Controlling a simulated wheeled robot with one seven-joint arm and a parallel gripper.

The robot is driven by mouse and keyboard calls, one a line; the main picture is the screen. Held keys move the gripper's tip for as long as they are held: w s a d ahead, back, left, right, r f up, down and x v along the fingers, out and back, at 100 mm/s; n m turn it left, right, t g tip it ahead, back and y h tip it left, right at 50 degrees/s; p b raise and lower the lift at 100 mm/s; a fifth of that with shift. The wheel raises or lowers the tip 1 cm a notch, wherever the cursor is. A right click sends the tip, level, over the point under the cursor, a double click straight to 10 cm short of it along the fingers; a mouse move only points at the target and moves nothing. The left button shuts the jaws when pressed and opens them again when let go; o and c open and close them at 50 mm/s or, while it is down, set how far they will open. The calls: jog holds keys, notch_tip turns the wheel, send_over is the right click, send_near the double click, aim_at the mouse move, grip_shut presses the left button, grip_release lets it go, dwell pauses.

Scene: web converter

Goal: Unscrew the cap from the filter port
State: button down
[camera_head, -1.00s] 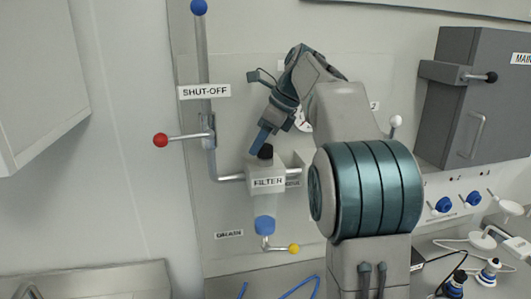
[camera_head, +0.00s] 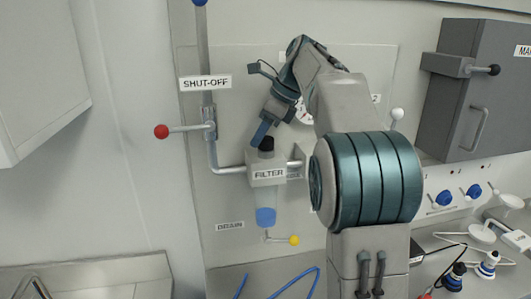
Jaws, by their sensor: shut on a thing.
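The filter (camera_head: 268,175) is a pale block with a FILTER label, mounted on the wall panel left of my arm. A black cap (camera_head: 266,144) stands on the port at its top. My gripper (camera_head: 264,136) reaches down from the upper right, its blue fingers tilted, and is shut on the cap. The fingers hide part of the cap. I cannot tell whether the cap is still threaded on the port; no gap shows under it. A blue bottom piece (camera_head: 265,216) is below the filter block.
A SHUT-OFF pipe with a red-knobbed lever (camera_head: 161,131) is to the left. A yellow-knobbed drain lever (camera_head: 294,240) is below the filter. A grey box (camera_head: 477,95) with a handle is at the right. Blue valve knobs (camera_head: 443,199) and hoses are at the lower right.

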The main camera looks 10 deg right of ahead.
jog(key=shift+r, duration=3.55)
